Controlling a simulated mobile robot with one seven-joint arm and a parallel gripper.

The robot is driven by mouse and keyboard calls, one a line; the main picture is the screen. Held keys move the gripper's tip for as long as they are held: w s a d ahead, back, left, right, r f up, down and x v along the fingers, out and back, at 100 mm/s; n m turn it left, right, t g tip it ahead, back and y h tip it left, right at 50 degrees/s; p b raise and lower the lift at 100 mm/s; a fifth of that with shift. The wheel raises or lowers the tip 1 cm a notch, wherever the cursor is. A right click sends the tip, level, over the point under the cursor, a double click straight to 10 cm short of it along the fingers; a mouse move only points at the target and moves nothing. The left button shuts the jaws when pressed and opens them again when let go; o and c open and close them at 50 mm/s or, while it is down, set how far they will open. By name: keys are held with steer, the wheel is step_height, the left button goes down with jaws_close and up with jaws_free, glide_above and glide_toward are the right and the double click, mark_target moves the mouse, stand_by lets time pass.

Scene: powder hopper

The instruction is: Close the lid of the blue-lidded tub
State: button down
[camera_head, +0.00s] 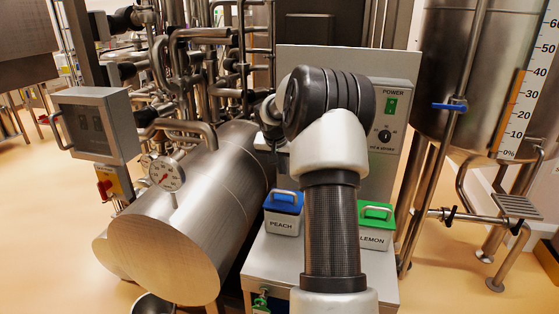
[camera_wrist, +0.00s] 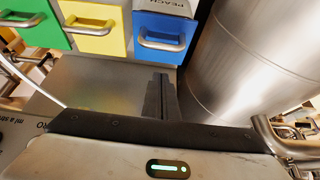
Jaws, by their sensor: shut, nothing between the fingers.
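The blue-lidded tub (camera_head: 282,226) labelled PEACH stands on the metal cabinet, left of my arm. Its blue lid (camera_head: 281,203) with a metal handle lies over the tub's top; I cannot tell whether it is fully seated. In the wrist view the blue lid (camera_wrist: 172,32) is at top centre, with part of the upside-down PEACH label above it. My gripper (camera_wrist: 161,78) is shut and empty, its fingertips just below the lid's edge in the picture; I cannot tell whether they touch.
A yellow lid (camera_wrist: 95,35) and a green lid (camera_wrist: 30,25) line up beside the blue one. The green-lidded LEMON tub (camera_head: 373,238) is right of my arm. A large steel cylinder (camera_wrist: 245,60) stands close on the blue lid's side. The cabinet top (camera_wrist: 95,85) is bare near the fingers.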

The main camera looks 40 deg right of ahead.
glide_above(283, 191)
step_height(283, 191, down, 4)
steer(key=shift+a+f, duration=0.1)
steer(key=shift+f, duration=0.15)
steer(key=shift+s+a+f, duration=0.15)
steer(key=shift+a+f, duration=0.05)
steer(key=shift+f, duration=0.55)
